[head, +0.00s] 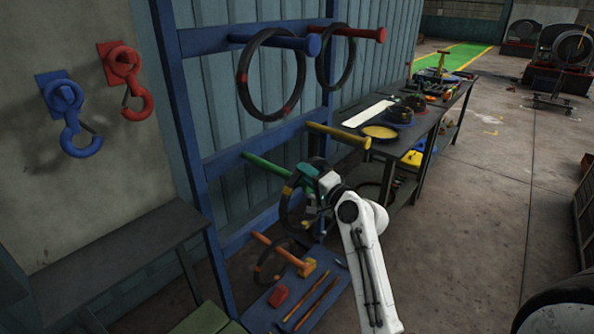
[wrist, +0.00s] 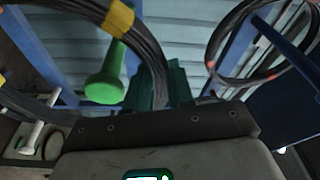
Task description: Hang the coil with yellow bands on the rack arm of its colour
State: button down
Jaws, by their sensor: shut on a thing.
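The coil with yellow bands (head: 284,212) is a dark ring at the rack's middle level. It also shows large in the wrist view (wrist: 151,50), with a yellow band near the top. My gripper (head: 311,202) is shut on this coil's right side; its fingers (wrist: 166,88) show in the wrist view. The green rack arm (head: 268,165) has its knobbed end (wrist: 104,88) appearing within the coil's loop; I cannot tell whether the coil rests on it. The yellow rack arm (head: 338,134) is bare, up and to the right of my gripper.
Coils hang on the blue arm (head: 295,43) and red arm (head: 358,33) above. Another coil (head: 270,262) is on the orange arm (head: 280,250) below. The blue rack post (head: 186,120) stands left. A cluttered workbench (head: 425,125) is behind right; the floor right is open.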

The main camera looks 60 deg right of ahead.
jog(key=d+r+v, duration=0.1)
jog(key=v, duration=0.6)
jog(key=s+d+r+v, duration=0.1)
jog(key=v, duration=0.5)
jog(key=shift+s+b, duration=0.4)
jog(key=shift+s, duration=0.1)
jog(key=shift+d, duration=0.1)
jog(key=shift+w+f, duration=0.1)
